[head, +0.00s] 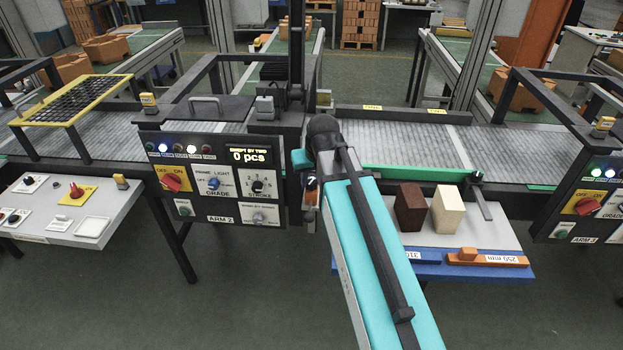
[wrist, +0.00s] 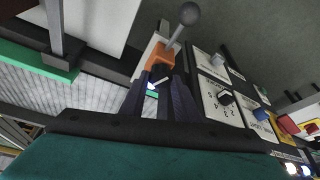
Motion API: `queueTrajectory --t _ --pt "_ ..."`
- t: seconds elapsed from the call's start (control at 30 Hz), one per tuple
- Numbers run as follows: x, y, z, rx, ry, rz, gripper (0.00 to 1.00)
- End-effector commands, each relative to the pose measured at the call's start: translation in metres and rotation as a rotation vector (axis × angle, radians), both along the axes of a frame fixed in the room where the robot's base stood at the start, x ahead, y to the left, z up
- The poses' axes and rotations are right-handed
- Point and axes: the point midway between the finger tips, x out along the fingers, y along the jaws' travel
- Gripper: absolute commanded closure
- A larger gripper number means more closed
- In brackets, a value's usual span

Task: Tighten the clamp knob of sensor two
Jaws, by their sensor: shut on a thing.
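My gripper (wrist: 160,84) reaches up and away in the wrist view, its two dark ribbed fingers close around a small black knob (wrist: 160,72). The knob sits at the front of an orange block (wrist: 161,56). A grey rod with a ball end (wrist: 189,14) rises from beside the block. In the head view the orange block (head: 311,197) shows only partly, left of my teal arm and right of the ARM 2 panel (head: 216,176). My arm hides the fingers and the knob there. No label naming the sensor is readable.
The ARM 2 panel with switches and dials stands close to the left of the gripper. The conveyor bed (head: 400,143) with a green strip (head: 420,173) lies behind. Brown block (head: 410,207) and cream block (head: 447,209) stand on a shelf to the right, above an orange 250 mm gauge (head: 487,258).

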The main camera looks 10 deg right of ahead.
Motion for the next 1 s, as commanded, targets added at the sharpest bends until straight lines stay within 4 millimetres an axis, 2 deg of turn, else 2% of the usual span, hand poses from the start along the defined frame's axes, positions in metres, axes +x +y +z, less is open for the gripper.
queueTrajectory --t 0.57,0.6,0.7,1.0 --pt "0.0027 0.0003 0.0019 0.001 -0.008 -0.039 0.94" --pt "0.0025 0.0002 0.0018 0.001 -0.008 -0.039 0.66" --pt "0.002 0.0001 0.0015 0.001 -0.006 -0.039 0.53" --pt "0.0008 -0.0004 0.0008 0.0 -0.002 -0.039 0.53"
